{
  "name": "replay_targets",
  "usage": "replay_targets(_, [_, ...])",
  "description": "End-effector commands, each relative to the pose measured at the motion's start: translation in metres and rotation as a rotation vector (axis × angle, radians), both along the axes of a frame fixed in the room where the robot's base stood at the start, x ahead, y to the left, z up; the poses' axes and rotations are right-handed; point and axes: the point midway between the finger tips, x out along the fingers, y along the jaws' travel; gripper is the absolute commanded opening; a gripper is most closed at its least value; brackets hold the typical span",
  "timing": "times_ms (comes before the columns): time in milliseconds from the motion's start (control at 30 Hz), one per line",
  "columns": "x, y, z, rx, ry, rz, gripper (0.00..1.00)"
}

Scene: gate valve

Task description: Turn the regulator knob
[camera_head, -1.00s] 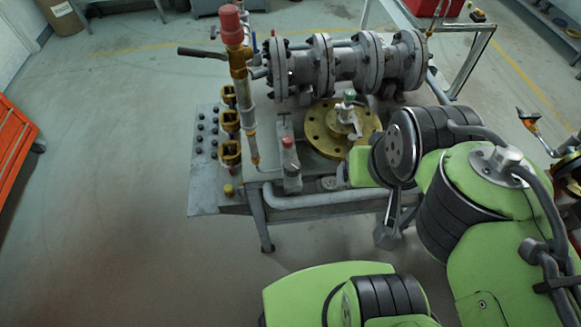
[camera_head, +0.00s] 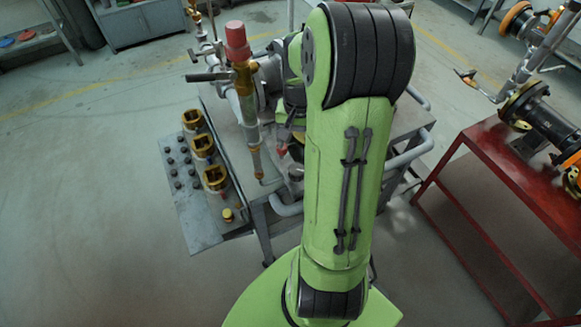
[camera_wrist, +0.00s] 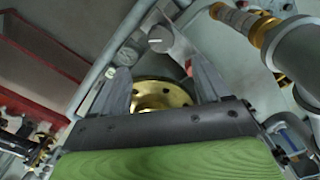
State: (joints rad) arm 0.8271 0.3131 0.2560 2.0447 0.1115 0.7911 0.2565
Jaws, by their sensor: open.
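A grey round part in the head view (camera_head: 296,173), partly behind my arm, may be the same knob. My gripper (camera_wrist: 159,68) is open and empty. Its two fingers point towards the panel, with the knob beyond and between the fingertips, apart from them. In the head view, my arm covers most of my gripper and the middle of the bench.
A brass flange (camera_wrist: 160,95) lies between my fingers in the wrist view. A red-capped upright pipe (camera_head: 238,50) stands on the bench left of my arm. Several yellow fittings (camera_head: 203,147) stand on the bench's left side. A red table (camera_head: 500,185) stands at the right.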

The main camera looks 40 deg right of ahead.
Motion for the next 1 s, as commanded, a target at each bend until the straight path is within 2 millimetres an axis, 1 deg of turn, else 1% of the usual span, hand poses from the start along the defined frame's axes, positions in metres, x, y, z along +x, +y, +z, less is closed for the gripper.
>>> replay_targets(33, [-0.001, 0.001, -0.018, 0.004, 0.004, 0.001, 0.76])
replay_targets(200, [-0.001, 0.001, -0.061, 0.003, 0.004, 0.001, 0.76])
replay_targets(300, [0.000, 0.001, -0.084, 0.005, 0.002, 0.003, 0.76])
replay_targets(400, [0.000, 0.001, -0.101, 0.002, 0.002, 0.002, 0.76])
replay_targets(533, [0.000, 0.001, -0.111, 0.001, 0.001, 0.003, 0.76])
replay_targets(767, [0.000, 0.001, -0.112, 0.000, -0.001, 0.003, 0.76])
replay_targets(800, [0.000, 0.001, -0.111, 0.000, -0.001, 0.003, 0.74])
replay_targets(867, [0.000, 0.001, -0.111, 0.000, -0.001, 0.003, 0.65])
replay_targets(1000, [0.000, 0.001, -0.111, 0.000, -0.001, 0.003, 0.44])
